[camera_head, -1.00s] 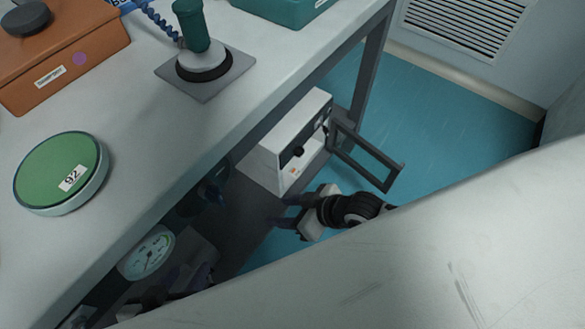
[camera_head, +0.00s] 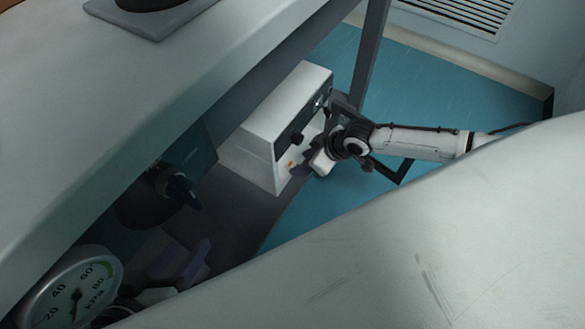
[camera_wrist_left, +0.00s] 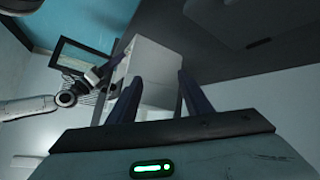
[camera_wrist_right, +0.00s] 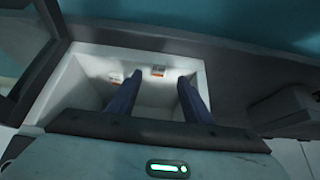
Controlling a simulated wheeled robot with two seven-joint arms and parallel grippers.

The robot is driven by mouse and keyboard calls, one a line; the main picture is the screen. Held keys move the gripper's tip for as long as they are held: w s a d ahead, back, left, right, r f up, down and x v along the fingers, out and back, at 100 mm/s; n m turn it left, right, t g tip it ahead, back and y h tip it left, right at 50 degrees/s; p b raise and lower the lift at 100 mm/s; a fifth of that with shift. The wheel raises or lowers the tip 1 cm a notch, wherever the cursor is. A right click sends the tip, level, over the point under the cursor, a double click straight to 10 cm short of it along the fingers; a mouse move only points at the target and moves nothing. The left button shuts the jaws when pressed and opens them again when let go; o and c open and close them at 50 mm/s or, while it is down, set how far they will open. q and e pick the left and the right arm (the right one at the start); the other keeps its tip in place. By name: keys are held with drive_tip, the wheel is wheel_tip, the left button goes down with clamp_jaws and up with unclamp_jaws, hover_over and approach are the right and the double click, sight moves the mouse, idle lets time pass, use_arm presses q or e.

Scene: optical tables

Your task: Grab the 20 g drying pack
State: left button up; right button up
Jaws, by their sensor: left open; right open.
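A white cabinet (camera_head: 262,130) with an open front stands under the bench. Its opening shows in the right wrist view (camera_wrist_right: 60,88). Inside, at the back, are two small pale packs with orange marks, one in the middle (camera_wrist_right: 158,71) and one to its left (camera_wrist_right: 116,78). Their print is too small to read, so I cannot tell which is the 20 g drying pack. My right gripper (camera_wrist_right: 160,77) is open, its fingers pointing into the cabinet with the middle pack between them in the picture. My left gripper (camera_wrist_left: 159,77) is open and empty, low under the bench, apart from the cabinet.
The cabinet's dark-framed door (camera_head: 400,172) stands open beside my right arm. The bench top (camera_head: 150,100) overhangs on the left, with a leg (camera_head: 370,55) behind the cabinet. A round kPa gauge (camera_head: 75,290) is at lower left. Blue floor (camera_head: 450,100) is clear at right.

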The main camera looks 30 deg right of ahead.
sight(293, 166)
drive_tip(key=b+x, duration=0.1)
drive_tip(key=x, duration=0.2)
drive_tip(key=shift+d+f+b, duration=0.1)
drive_tip(key=shift+f+b, duration=0.1)
drive_tip(key=shift+b, duration=0.15)
drive_tip(key=shift+w+f, duration=0.25)
drive_tip(key=shift+f, duration=0.05)
use_arm(q)
drive_tip(key=shift+w+d+r+t+h, duration=0.1)
drive_tip(key=shift+d+r+t+h, duration=0.1)
drive_tip(key=shift+d+r+h, duration=0.25)
drive_tip(key=shift+w+d+r+t+h, duration=0.15)
drive_tip(key=shift+d+r+t, duration=0.1)
drive_tip(key=shift+r, duration=0.4)
use_arm(e)
drive_tip(key=c, duration=1.1)
use_arm(q)
drive_tip(key=shift+s, duration=0.1)
use_arm(e)
drive_tip(key=shift+r, duration=0.1)
